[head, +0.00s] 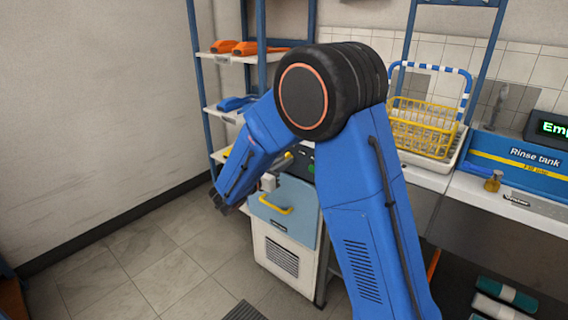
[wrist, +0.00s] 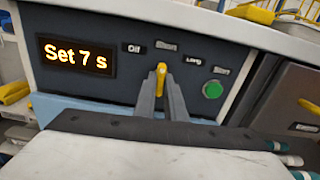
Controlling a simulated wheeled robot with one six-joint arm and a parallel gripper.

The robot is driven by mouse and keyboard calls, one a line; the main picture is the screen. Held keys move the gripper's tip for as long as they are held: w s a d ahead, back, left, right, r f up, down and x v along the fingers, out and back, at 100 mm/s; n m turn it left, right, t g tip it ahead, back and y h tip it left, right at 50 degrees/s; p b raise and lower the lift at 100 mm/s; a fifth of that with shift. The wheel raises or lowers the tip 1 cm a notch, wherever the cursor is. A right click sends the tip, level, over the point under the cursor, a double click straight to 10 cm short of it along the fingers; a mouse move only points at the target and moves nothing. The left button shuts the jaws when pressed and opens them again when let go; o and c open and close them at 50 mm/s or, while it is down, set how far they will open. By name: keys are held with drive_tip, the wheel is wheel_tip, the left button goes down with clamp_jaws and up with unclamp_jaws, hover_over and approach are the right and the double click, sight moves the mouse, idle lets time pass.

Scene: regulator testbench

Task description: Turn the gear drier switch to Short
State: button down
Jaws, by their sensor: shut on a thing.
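The gear drier (head: 283,212) is a cabinet with a light-blue front and a yellow handle, partly behind my arm in the head view. In the wrist view its dark control panel (wrist: 110,85) carries a row of labels: Off, a blurred second one, Long and another at the right. The yellow switch knob (wrist: 161,70) stands roughly upright below the second label, seeming to point near it. My gripper (wrist: 162,88) is shut on the knob, with a grey finger on each side.
An orange display (wrist: 75,55) reads "Set 7 s". A green button (wrist: 212,90) sits right of the knob. A shelf rack (head: 225,110) stands behind the drier. A yellow basket (head: 422,125) and the rinse tank (head: 520,160) are at the right. Floor at left is clear.

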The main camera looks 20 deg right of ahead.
drive_tip(key=shift+m, duration=0.3)
drive_tip(key=c, duration=1.8)
unclamp_jaws()
drive_tip(key=v, duration=1.7)
drive_tip(key=shift+s+a, duration=0.15)
drive_tip(key=shift+a, duration=0.05)
